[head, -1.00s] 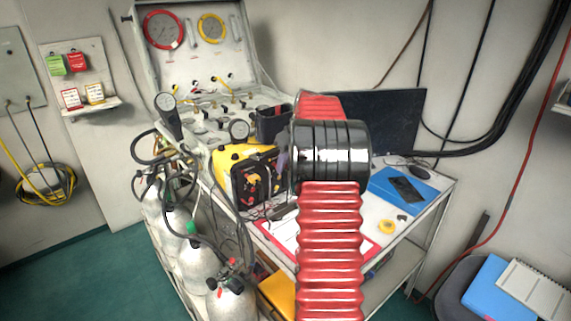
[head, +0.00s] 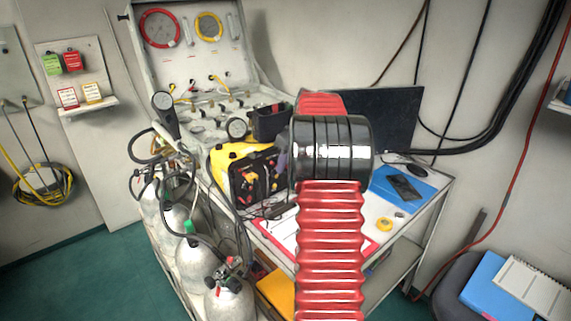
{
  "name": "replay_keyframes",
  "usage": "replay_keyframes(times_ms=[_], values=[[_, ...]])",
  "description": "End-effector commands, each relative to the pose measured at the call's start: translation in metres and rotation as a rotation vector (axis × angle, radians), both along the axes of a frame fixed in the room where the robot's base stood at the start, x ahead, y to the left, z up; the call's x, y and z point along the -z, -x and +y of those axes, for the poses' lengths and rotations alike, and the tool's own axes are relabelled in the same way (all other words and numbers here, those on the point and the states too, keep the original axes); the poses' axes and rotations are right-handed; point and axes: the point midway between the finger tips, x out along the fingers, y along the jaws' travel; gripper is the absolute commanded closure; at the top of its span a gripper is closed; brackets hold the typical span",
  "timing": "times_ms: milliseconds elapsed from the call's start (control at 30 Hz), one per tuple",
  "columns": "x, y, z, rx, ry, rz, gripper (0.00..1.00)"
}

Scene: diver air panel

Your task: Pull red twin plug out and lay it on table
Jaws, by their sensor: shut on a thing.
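The yellow unit (head: 228,153) stands on the table (head: 408,226), with a dark front panel (head: 243,183) that carries small red and yellow fittings.
Grey gas cylinders (head: 194,262) with hoses stand left of the table. An open case with gauges (head: 160,28) is behind. On the table lie a red-edged sheet (head: 280,236), a yellow tape roll (head: 384,224) and a blue folder (head: 380,190) with a dark phone (head: 405,187). Small bare patches lie between them.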

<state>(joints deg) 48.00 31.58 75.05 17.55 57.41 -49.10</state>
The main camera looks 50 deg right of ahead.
Motion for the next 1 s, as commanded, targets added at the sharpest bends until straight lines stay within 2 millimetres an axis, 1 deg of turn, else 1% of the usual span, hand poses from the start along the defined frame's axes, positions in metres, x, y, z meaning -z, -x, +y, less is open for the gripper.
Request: replay_keyframes(times_ms=[1000], values=[[0.0, 0.014, 0.001, 0.001, 0.0, 0.0, 1.0]])
